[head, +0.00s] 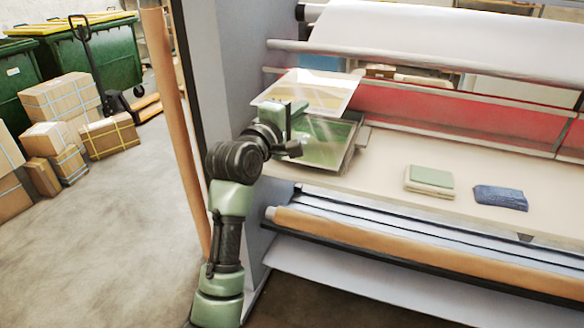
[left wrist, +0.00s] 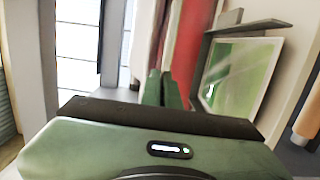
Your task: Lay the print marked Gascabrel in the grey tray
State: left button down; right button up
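A print with a pale yellow landscape (head: 318,92) is held up, tilted, in the head view. My left gripper (head: 298,108) is at its near edge and appears shut on it. In the left wrist view my left fingers (left wrist: 162,88) are close together, and the sheet is hard to make out. Below the print lies the grey tray (head: 352,152), with a green picture (head: 318,142) in it. The tray's rim also shows at the right of the left wrist view (left wrist: 250,26). No print name is legible. My right gripper is out of view.
A green-and-cream folded stack (head: 430,178) and a blue folded cloth (head: 500,197) lie on the laminator bed (head: 385,165). Rollers and a red panel (head: 425,108) stand behind. A brown roll (head: 400,245) runs along the front. The bed between tray and stack is clear.

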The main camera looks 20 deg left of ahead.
pick_arm(q)
notch_tip(320, 180, down, 17)
jog(key=shift+r, duration=0.2)
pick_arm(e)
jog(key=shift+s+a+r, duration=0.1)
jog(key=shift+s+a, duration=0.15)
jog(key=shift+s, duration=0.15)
pick_arm(q)
jog(key=shift+f, duration=0.1)
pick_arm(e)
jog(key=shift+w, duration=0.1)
pick_arm(q)
jog(key=shift+f, duration=0.15)
jog(key=c, duration=1.7)
grip_release()
